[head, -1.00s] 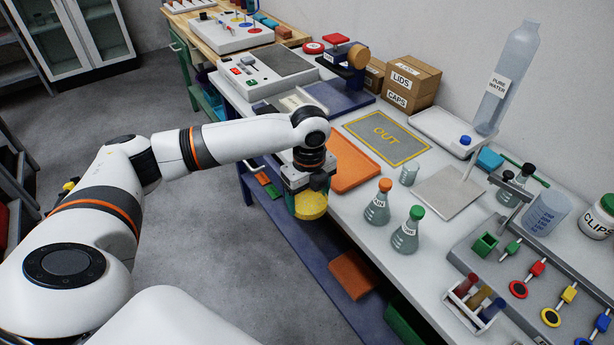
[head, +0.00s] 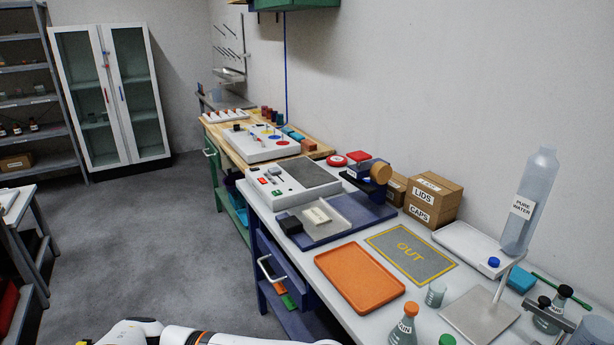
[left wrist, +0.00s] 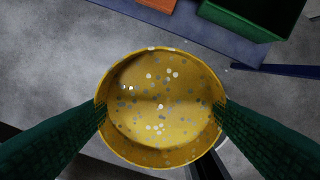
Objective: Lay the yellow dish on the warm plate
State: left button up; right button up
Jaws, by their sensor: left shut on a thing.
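The yellow dish (left wrist: 150,80) shows in the left wrist view, round, with white and grey specks inside. My left gripper (left wrist: 160,113) has its two green fingers against opposite sides of the dish rim and is shut on it. The dish is over the floor, with a blue shelf edge beyond it. The head view shows only part of my left arm at the bottom edge, not the gripper or dish. A white unit (head: 266,181) with coloured buttons and a dark grey top plate (head: 308,173), apparently the warm plate, stands on the bench. That plate is bare. My right gripper is not in view.
An orange tray (head: 360,278) lies at the bench's near edge, beside a grey OUT mat (head: 411,253). A blue-based device (head: 335,217) stands between tray and white unit. Flasks (head: 403,330) and a water bottle (head: 525,205) stand right. Open floor lies left.

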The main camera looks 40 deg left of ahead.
aim_at(306, 171)
jog(key=i+j, duration=0.15)
jog(key=j, duration=0.4)
jog(key=i+j+z, duration=0.15)
jog(key=j, duration=0.95)
jog(key=i+j+z, duration=0.15)
jog(key=j, duration=0.4)
